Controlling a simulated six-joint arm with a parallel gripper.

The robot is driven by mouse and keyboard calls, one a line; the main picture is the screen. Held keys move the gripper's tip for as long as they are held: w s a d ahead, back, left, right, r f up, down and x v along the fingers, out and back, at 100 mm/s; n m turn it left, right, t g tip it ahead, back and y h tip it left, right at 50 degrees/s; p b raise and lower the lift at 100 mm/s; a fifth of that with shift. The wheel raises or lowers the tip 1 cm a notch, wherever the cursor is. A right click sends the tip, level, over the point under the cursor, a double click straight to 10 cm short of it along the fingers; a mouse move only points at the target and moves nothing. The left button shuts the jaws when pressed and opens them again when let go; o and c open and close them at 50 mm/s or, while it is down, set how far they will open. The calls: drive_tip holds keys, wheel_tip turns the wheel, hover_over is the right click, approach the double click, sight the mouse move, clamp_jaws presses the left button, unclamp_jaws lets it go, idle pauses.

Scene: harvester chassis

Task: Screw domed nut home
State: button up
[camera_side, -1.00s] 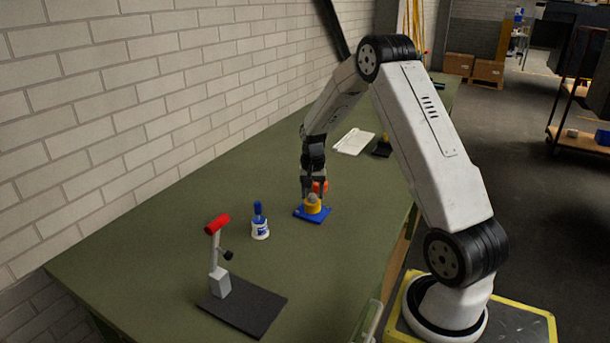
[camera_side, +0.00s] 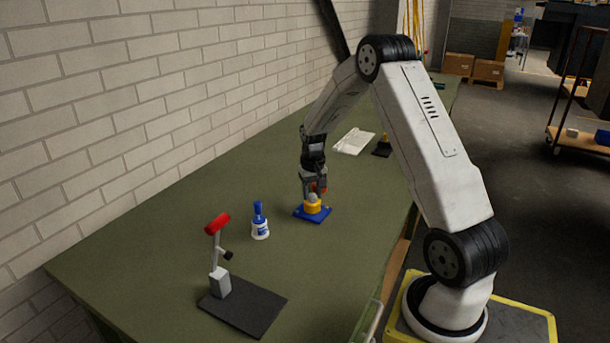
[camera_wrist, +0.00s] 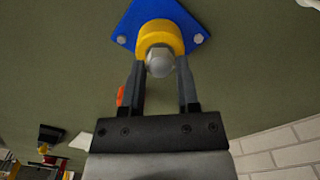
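The domed nut (camera_wrist: 159,62) is silvery, with a rounded top. It sits on the yellow round boss (camera_wrist: 160,35) of a blue base plate (camera_wrist: 192,22). In the side view the nut (camera_side: 312,197) sits upright on top of the yellow boss, with the blue plate (camera_side: 301,213) flat on the bench. My gripper (camera_wrist: 161,64) points down over the nut, one finger on each side. Narrow gaps appear between the fingers and the nut, so it looks open. In the side view my gripper (camera_side: 315,188) is just above the nut. The thread under the nut is hidden.
A white-and-blue bottle (camera_side: 260,228) and a red-topped stand on a black plate (camera_side: 252,305) are nearer the camera. An orange object (camera_wrist: 121,95) shows beside a finger. White papers (camera_side: 353,141) and a black-based item (camera_side: 382,151) lie farther back. A brick wall runs along the left.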

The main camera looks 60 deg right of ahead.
clamp_jaws()
drive_tip(key=shift+m, duration=0.3)
drive_tip(key=m, duration=0.3)
drive_tip(key=shift+m, duration=0.8)
drive_tip(key=shift+m, duration=2.5)
